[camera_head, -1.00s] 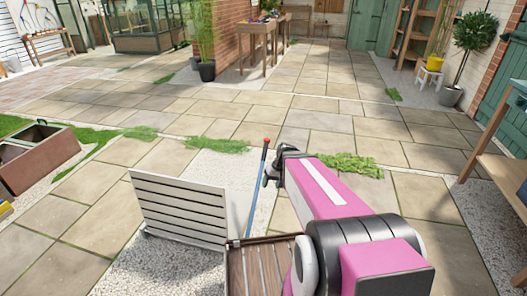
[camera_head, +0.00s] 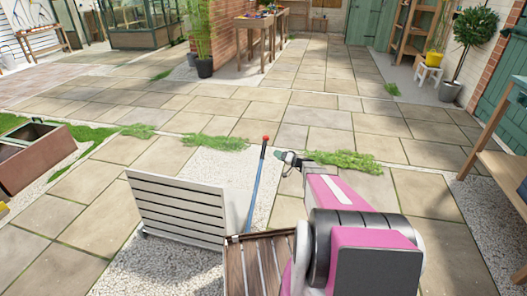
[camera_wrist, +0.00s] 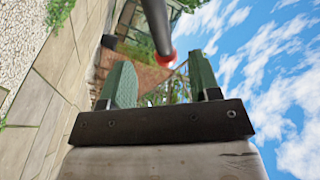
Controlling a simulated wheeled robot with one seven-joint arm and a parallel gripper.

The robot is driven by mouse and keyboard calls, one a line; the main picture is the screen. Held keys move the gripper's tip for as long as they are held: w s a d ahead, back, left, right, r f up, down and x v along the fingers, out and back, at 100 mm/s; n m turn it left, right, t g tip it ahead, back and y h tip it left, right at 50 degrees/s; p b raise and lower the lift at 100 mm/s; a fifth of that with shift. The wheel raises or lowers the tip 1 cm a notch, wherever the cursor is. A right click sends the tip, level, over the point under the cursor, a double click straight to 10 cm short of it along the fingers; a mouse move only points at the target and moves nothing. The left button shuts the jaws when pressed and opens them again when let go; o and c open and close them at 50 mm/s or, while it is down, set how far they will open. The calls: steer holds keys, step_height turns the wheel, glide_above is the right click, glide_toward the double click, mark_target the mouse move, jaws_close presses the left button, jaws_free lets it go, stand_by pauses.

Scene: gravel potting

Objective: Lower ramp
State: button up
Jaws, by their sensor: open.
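A pale slatted panel (camera_head: 180,210), which looks like the ramp, stands steeply tilted at the left end of a brown slatted deck (camera_head: 262,265). A blue lever (camera_head: 256,185) with a red knob (camera_head: 265,138) rises beside the panel. My gripper (camera_head: 285,158) is just right of the lever's upper part, apart from it in the head view. In the wrist view my gripper (camera_wrist: 160,68) has its green fingers apart. The lever's red end (camera_wrist: 165,58) shows between them, dark against the light; its depth is unclear. Nothing is held.
Pale gravel (camera_head: 150,268) and stone paving surround the deck. A reddish-brown box (camera_head: 35,160) stands at the left and a wooden bench (camera_head: 500,165) at the right. A low green plant strip (camera_head: 345,161) lies beyond my gripper. Paving ahead is open.

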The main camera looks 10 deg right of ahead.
mark_target(264, 150)
steer(key=x, duration=1)
steer(key=shift+w+a+r, duration=0.1)
steer(key=shift+w, duration=0.3)
jaws_close()
